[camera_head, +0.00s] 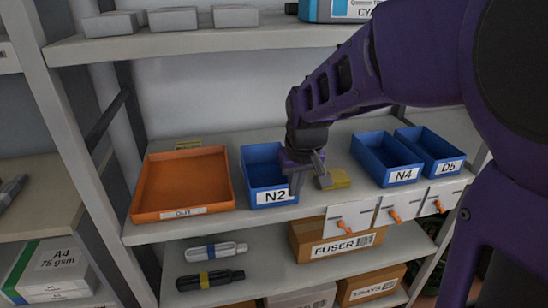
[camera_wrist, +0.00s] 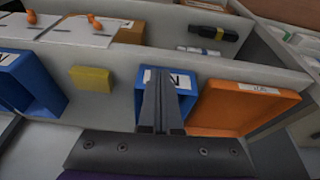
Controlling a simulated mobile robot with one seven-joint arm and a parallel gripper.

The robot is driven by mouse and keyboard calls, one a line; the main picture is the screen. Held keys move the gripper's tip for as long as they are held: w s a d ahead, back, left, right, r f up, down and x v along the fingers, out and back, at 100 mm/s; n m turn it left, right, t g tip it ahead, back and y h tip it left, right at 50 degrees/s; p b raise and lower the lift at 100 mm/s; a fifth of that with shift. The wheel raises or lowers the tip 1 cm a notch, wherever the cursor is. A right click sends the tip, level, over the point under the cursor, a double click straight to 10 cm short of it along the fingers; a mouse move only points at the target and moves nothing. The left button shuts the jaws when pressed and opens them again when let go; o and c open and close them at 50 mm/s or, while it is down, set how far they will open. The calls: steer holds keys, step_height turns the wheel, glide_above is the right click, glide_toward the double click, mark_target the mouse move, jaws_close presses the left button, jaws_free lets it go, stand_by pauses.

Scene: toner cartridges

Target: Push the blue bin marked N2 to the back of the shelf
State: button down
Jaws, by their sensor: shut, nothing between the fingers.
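The blue bin marked N2 (camera_head: 262,165) stands upright on the middle shelf, its white label facing front. Its open top looks empty where I can see it. In the wrist view the bin (camera_wrist: 188,92) is behind my fingers, its label partly covered. My gripper (camera_head: 295,190) is at the bin's front right corner, pointing down and hiding part of its right side. In the wrist view my gripper (camera_wrist: 161,78) shows its two fingers shut together with nothing between them. I cannot tell whether the fingers touch the bin.
An orange tray (camera_head: 184,180) stands close left of the bin. A yellow block (camera_head: 339,178) lies right of my gripper. Blue bins N4 (camera_head: 404,176) and D5 (camera_head: 449,167) stand farther right. Shelf surface shows behind the bin (camera_head: 255,138). An upper shelf (camera_head: 200,44) is overhead.

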steer(key=shift+g, duration=0.3)
steer(key=x, duration=0.3)
steer(key=a+b+x, duration=0.1)
steer(key=x, duration=0.6)
steer(key=shift+s+a+f+b, duration=0.15)
steer(key=shift+a+b, duration=0.25)
steer(key=w, duration=0.1)
steer(key=w+a, duration=0.1)
steer(key=w, duration=0.1)
steer(key=shift+w, duration=0.1)
steer(key=shift+w+a, duration=0.1)
steer(key=shift+w, duration=0.35)
